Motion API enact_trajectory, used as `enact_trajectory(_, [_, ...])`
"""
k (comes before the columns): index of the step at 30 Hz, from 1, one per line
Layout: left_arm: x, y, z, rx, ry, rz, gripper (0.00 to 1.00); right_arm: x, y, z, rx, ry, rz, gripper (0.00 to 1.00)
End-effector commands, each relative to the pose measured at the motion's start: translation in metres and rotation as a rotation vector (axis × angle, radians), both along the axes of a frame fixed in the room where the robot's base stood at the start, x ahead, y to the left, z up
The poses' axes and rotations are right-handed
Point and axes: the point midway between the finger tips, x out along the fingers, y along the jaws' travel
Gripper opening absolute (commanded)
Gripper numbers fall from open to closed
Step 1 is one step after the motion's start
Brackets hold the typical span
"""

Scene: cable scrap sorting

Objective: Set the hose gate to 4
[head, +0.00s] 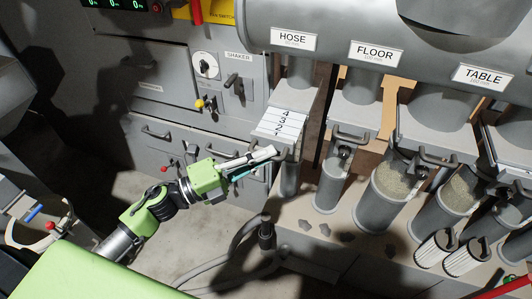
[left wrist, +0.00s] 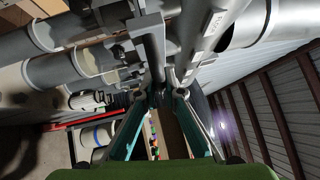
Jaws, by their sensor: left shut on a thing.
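The hose gate is under the HOSE label (head: 292,40) on its duct. Its white scale plate (head: 279,122) sticks out toward me and shows the numbers 4, 3 and 2, with 4 nearest the duct. My left gripper (head: 272,153) is at the front end of this gate, just below the plate, shut on the gate's handle. The fingers hide most of the handle. In the left wrist view the teal-sided fingers (left wrist: 158,97) close together at a grey bar-like part. My right gripper is not in view.
The FLOOR (head: 374,53) and TABLE (head: 482,76) ducts stand to the right, with gate handles and clear canisters below. A grey cabinet with a SHAKER panel (head: 238,57) stands behind left. A loose hose (head: 225,262) lies on the floor below.

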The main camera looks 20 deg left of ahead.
Motion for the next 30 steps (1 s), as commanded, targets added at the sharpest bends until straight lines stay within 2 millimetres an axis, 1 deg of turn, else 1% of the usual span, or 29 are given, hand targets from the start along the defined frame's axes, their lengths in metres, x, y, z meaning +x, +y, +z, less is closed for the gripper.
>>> enact_trajectory(1, [-0.002,-0.002,-0.003,0.002,0.003,-0.008,0.00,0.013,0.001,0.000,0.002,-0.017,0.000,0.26])
enact_trajectory(3, [-0.002,-0.002,-0.003,0.002,0.003,-0.008,0.00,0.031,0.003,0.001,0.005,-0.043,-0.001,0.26])
enact_trajectory(5, [-0.002,-0.002,-0.003,0.003,0.004,-0.008,0.00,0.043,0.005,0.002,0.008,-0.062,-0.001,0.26])
enact_trajectory(6, [-0.002,-0.002,-0.003,0.003,0.004,-0.008,0.16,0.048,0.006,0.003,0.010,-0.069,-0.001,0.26])
enact_trajectory(7, [-0.002,-0.002,-0.003,0.003,0.004,-0.008,0.24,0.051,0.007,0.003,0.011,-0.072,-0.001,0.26])
enact_trajectory(8, [-0.002,-0.002,-0.003,0.003,0.004,-0.007,0.26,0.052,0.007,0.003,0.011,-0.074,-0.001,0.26])
enact_trajectory(11, [-0.001,-0.002,-0.002,0.002,0.003,-0.005,0.26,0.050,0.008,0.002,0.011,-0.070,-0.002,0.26])
enact_trajectory(13, [-0.001,-0.001,-0.002,0.002,0.003,-0.005,0.26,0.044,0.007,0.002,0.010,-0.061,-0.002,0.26])
enact_trajectory(17, [-0.001,-0.001,-0.002,0.001,0.002,-0.003,0.26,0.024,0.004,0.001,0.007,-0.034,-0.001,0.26])
enact_trajectory(20, [-0.003,0.002,-0.003,0.002,0.003,-0.002,0.26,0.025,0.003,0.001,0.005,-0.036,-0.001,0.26])
enact_trajectory(23, [-0.011,0.010,-0.005,0.003,0.005,-0.002,0.26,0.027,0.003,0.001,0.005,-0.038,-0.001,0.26])
enact_trajectory(30, [-0.043,0.045,-0.012,0.003,0.007,0.000,0.26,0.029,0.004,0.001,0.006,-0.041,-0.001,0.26])
